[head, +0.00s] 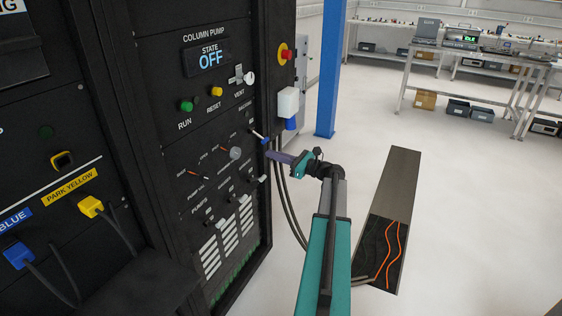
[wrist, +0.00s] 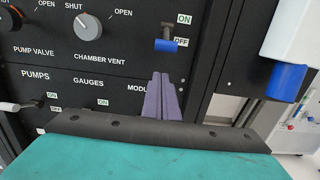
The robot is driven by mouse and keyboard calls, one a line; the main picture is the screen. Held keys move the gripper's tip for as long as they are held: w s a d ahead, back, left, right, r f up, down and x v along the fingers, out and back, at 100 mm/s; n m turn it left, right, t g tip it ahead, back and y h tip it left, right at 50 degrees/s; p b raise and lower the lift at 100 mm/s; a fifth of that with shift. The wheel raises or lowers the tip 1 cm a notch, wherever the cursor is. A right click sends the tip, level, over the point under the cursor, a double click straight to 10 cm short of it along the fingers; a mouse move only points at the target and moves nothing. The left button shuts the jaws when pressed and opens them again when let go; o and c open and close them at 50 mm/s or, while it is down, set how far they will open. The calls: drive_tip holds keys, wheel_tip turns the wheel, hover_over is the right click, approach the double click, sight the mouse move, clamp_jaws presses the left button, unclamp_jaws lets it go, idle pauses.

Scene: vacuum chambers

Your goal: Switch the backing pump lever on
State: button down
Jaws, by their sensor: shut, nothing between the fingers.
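The backing pump lever has a blue handle (wrist: 166,45) on the black panel. Its handle hangs down from its pivot, beside the OFF label (wrist: 181,42) and below the ON label (wrist: 184,19). The lever also shows in the head view (head: 259,136), at the panel's right edge. My gripper (wrist: 160,77) has purple fingers, closed together and empty. In the wrist view the fingertips appear just below the blue handle, with a visible gap. In the head view my gripper (head: 269,155) is near the panel, just below the lever; its depth from the panel is hard to judge.
A white box with a blue lower part (head: 288,104) sticks out right of the lever. A red emergency button (head: 285,54) is above it. Knobs, including the chamber vent knob (wrist: 88,27), lie left. Dark hoses (head: 287,205) hang below my gripper. Floor to the right is mostly clear.

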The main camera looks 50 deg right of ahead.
sight(259, 136)
drive_tip(key=shift+w+a+r, duration=0.1)
drive_tip(key=shift+w+r, duration=0.1)
drive_tip(key=shift+r, duration=1.25)
drive_tip(key=shift+w+a+r+p, duration=0.1)
drive_tip(key=shift+p, duration=0.2)
